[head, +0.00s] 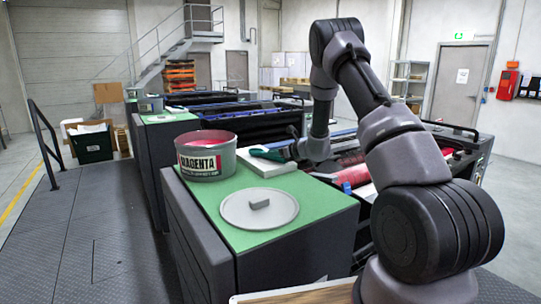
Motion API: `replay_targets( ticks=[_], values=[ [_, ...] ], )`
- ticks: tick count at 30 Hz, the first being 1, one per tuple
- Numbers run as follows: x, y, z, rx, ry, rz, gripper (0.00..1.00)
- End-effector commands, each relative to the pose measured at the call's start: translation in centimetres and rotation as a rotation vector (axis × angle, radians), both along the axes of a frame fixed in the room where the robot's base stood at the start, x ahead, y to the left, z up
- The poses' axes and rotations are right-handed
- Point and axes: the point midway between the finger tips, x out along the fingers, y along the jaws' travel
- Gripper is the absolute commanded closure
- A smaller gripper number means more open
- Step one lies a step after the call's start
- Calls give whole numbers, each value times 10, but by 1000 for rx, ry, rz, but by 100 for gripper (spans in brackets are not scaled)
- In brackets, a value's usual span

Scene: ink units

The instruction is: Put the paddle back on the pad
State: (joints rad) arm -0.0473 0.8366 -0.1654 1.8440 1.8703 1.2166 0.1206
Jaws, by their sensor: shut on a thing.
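The paddle (268,154) shows as a small dark green piece at the far side of the green counter top, low over the white pad (266,169). I cannot tell whether it touches the pad. My gripper (291,152) comes in from the right at the pad's far right side and is shut on the paddle. The fingers are small and partly hidden by my wrist, and the rest of the paddle is hard to make out.
An open magenta ink can (205,164) stands left of the pad. Its grey round lid (260,210) lies in front on the green mat (215,196). The press's red rollers (350,176) are to the right.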

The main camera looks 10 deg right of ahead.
Motion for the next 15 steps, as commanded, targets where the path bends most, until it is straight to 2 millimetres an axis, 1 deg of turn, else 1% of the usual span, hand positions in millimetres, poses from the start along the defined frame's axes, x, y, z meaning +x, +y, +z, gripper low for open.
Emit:
replay_targets(
  ticks=[1,6,7,8,9,15],
  values=[
    [0,0,-3,-1,-1,0,100],
    [0,0,-3,0,-1,0,100],
    [0,0,-3,-1,-1,0,59],
    [0,0,-3,-1,-1,0,47],
    [0,0,-3,-1,-1,0,40],
    [0,0,-3,0,-1,0,40]
  ],
)
